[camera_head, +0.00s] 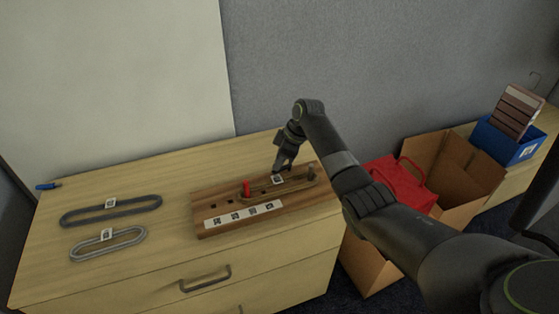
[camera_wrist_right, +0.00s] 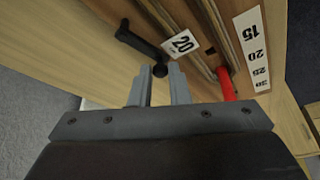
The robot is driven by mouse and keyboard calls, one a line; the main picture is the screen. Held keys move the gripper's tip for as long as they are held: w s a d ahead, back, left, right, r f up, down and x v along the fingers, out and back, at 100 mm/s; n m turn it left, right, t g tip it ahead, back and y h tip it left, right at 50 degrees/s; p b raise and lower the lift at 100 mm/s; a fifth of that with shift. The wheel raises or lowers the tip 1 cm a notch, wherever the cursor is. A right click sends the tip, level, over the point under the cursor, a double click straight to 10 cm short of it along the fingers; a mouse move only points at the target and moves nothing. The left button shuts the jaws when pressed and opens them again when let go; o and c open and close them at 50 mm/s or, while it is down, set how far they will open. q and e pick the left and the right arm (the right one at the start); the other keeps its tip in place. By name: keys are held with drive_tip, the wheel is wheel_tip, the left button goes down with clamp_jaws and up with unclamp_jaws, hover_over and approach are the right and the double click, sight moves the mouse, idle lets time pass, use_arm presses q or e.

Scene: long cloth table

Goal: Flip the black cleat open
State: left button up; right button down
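The black cleat (camera_wrist_right: 138,40) shows in the right wrist view as a dark bar on the wooden board (camera_head: 215,231). It lies beside the white "20" tag (camera_wrist_right: 182,42). My right gripper (camera_wrist_right: 159,72) is open, and the round near end of the cleat shows at the gap between its fingertips. I cannot tell whether the fingers touch it. In the head view the right gripper (camera_head: 281,170) is low at the board's back edge, and I cannot make out the cleat there. My left gripper is not in view.
A cord loop (camera_head: 262,192) lies along the board. A dark loop (camera_head: 85,222) and a paler loop (camera_head: 80,252) lie on the table (camera_head: 160,190) to the left, with a blue pen (camera_head: 48,186). Right are a cardboard box (camera_head: 470,180), red bag (camera_head: 400,185) and blue bin (camera_head: 495,143).

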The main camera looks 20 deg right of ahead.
drive_tip(key=shift+w+a+r+m+t+p, duration=0.25)
drive_tip(key=shift+m+p, duration=0.45)
drive_tip(key=shift+p, duration=0.35)
drive_tip(key=shift+w+f+m+t+p, duration=0.15)
drive_tip(key=shift+f+m+t+p, duration=0.1)
drive_tip(key=shift+m+p, duration=0.35)
drive_tip(key=c, duration=1.4)
unclamp_jaws()
drive_tip(key=shift+w+a, duration=0.15)
drive_tip(key=shift+r, duration=0.1)
drive_tip(key=shift+d+r, duration=0.15)
drive_tip(key=shift+d, duration=0.05)
drive_tip(key=v, duration=0.5)
drive_tip(key=b+v, duration=0.1)
drive_tip(key=v, duration=0.5)
drive_tip(key=a+v, duration=0.1)
drive_tip(key=v, duration=0.4)
drive_tip(key=shift+d+r+b, duration=0.2)
drive_tip(key=shift+r+b, duration=0.1)
drive_tip(key=shift+r, duration=0.25)
